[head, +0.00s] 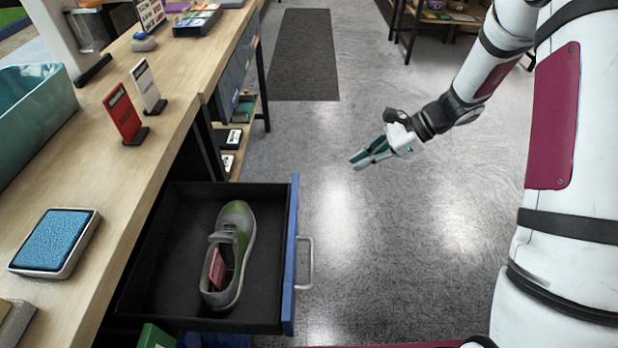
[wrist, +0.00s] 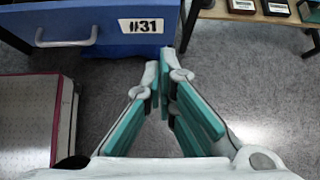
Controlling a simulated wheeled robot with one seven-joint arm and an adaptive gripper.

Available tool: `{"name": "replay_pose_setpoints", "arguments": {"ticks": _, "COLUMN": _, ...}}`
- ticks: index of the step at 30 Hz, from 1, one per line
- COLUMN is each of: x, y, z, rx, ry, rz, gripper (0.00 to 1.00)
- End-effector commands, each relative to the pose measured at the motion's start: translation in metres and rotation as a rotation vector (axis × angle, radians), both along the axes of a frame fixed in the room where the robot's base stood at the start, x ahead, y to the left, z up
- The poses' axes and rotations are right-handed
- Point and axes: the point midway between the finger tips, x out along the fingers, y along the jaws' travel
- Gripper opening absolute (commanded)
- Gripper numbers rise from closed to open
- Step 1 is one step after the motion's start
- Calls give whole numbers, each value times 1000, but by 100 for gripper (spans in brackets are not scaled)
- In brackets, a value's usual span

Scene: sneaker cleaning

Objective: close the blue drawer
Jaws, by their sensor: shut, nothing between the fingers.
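The blue drawer (head: 291,255) stands pulled out from the workbench at the lower middle of the head view. Its blue front faces right and carries a grey handle (head: 305,263). A grey-green sneaker (head: 236,225) lies inside with a small red item in it. My gripper (head: 358,163) is shut and empty over the floor, to the right of the drawer and farther back, not touching it. In the wrist view the drawer front (wrist: 110,38), marked #31, and its handle (wrist: 66,38) are at the top left, beyond my gripper's teal fingers (wrist: 165,85).
The wooden bench (head: 120,200) along the left holds a blue pad (head: 55,240), a red card stand (head: 124,115), a white card stand (head: 148,87) and a teal bin (head: 35,115). A dark mat (head: 304,55) lies at the back. The floor right of the drawer is clear.

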Motion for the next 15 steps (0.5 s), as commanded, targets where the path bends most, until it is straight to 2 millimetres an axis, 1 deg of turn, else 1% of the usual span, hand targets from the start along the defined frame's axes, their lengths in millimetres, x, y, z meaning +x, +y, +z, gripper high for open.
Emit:
{"name": "replay_pose_setpoints", "arguments": {"ticks": 5, "x": 2, "y": 8, "z": -11, "rx": 4, "ry": 7, "rz": -8, "gripper": 0}}
{"name": "replay_pose_setpoints", "arguments": {"ticks": 8, "x": 2, "y": 19, "z": -21, "rx": 4, "ry": 8, "rz": -6, "gripper": 0}}
{"name": "replay_pose_setpoints", "arguments": {"ticks": 15, "x": 2, "y": 54, "z": -54, "rx": 4, "ry": 9, "rz": -4, "gripper": 0}}
